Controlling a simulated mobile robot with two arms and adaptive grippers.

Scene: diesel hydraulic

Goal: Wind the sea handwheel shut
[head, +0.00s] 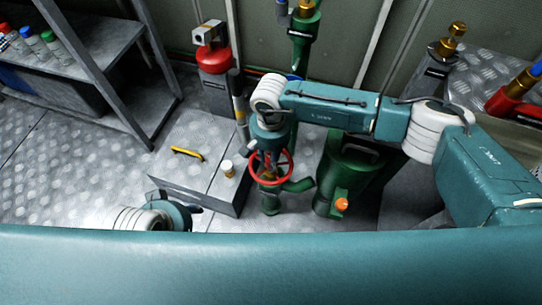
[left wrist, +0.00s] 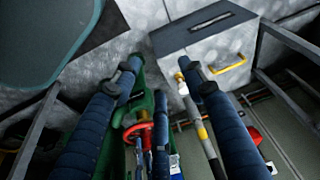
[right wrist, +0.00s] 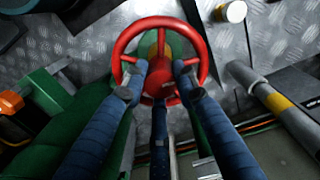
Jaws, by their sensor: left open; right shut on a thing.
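The red handwheel (head: 287,170) sits on a green valve body with a flanged side pipe in the middle of the head view. In the right wrist view the handwheel (right wrist: 160,21) is seen from above, its hub partly hidden. My right gripper (right wrist: 160,80) is shut on the handwheel, its fingers over the near part of the rim. In the head view the right arm's wrist hides part of the wheel. My left gripper (head: 182,205) is open and empty, low beside the grey box. In the left wrist view its fingers (left wrist: 158,75) frame no held object.
A green canister (head: 345,180) stands to the right. A shelf (head: 75,55) is at the left; open floor plate lies below it.

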